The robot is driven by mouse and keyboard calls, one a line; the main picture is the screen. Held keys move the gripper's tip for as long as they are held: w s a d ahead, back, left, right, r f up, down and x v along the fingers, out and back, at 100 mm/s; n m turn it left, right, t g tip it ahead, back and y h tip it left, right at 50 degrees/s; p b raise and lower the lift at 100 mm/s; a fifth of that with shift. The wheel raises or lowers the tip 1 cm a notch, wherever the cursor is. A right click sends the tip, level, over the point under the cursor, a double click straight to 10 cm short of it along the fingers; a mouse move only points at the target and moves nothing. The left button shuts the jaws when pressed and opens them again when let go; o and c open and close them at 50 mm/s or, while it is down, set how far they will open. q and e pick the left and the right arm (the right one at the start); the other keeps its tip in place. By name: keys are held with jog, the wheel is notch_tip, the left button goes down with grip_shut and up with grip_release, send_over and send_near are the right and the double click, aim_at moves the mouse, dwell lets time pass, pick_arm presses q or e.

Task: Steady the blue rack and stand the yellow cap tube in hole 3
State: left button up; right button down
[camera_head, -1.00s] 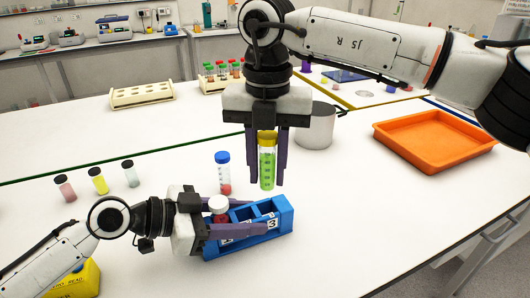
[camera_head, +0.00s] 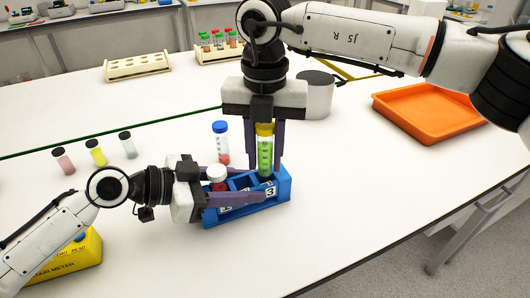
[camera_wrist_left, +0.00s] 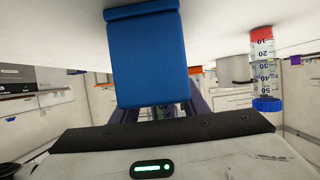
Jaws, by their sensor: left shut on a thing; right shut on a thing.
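The blue rack (camera_head: 285,185) stands on the white bench. My left gripper (camera_head: 238,196) is shut on it from the left, with one finger along the near side. A white-capped tube with red content (camera_head: 217,178) stands in the rack's left end. The yellow cap tube (camera_head: 265,158), with green content, is upright in my right gripper (camera_head: 265,150), which is shut on it. Its lower end is at the rack's right end, by the label 3; I cannot tell how deep it sits. The left wrist view shows the rack's blue end (camera_wrist_left: 148,60) close up.
A blue-capped tube (camera_head: 221,143) stands just behind the rack; it also shows in the left wrist view (camera_wrist_left: 264,70). Several small vials (camera_head: 96,153) stand at left. A grey cylinder (camera_head: 318,98) and an orange tray (camera_head: 430,112) are behind right. The bench front is clear.

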jog(key=shift+f, duration=1.25)
dwell(0.4)
jog(key=shift+r, duration=0.95)
jog(key=shift+f, duration=1.1)
dwell(0.3)
jog(key=shift+r, duration=1.1)
jog(key=shift+f, duration=1.1)
jog(key=shift+r, duration=0.15)
jog(key=shift+r, duration=0.95)
